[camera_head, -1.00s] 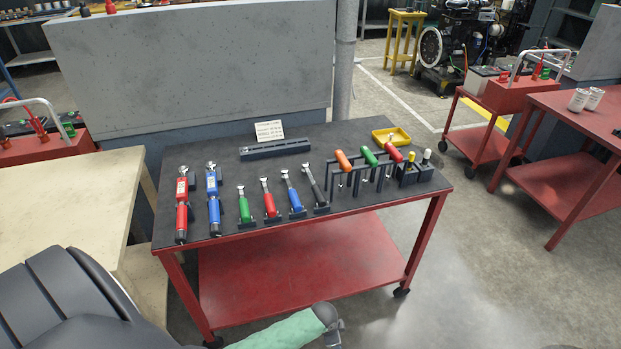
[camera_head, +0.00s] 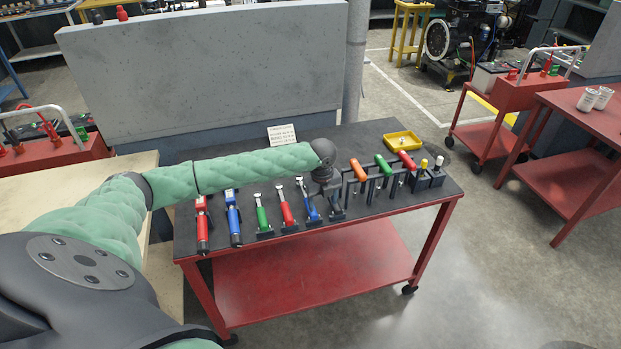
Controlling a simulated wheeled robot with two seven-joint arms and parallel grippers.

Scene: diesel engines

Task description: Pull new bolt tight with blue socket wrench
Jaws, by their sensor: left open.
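The blue socket wrench (camera_head: 308,203) stands in its holder near the front of the black-topped tool cart, between a red-handled wrench (camera_head: 285,207) and a dark one. A longer blue wrench (camera_head: 233,218) lies further left. My left arm reaches in from the left over the cart. My left gripper (camera_head: 331,196) points down just right of the blue socket wrench, over the dark wrench's place, and hides most of it. It is open; I see nothing held in it. A small pale item lies in the yellow tray (camera_head: 403,142); I cannot tell if it is the new bolt. My right gripper is not in view.
Orange, green and red T-handled tools (camera_head: 383,163) hang in a rack right of my gripper. A long red wrench (camera_head: 202,225) lies at the left. A grey partition (camera_head: 200,85) stands behind the cart. Open floor lies to the right.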

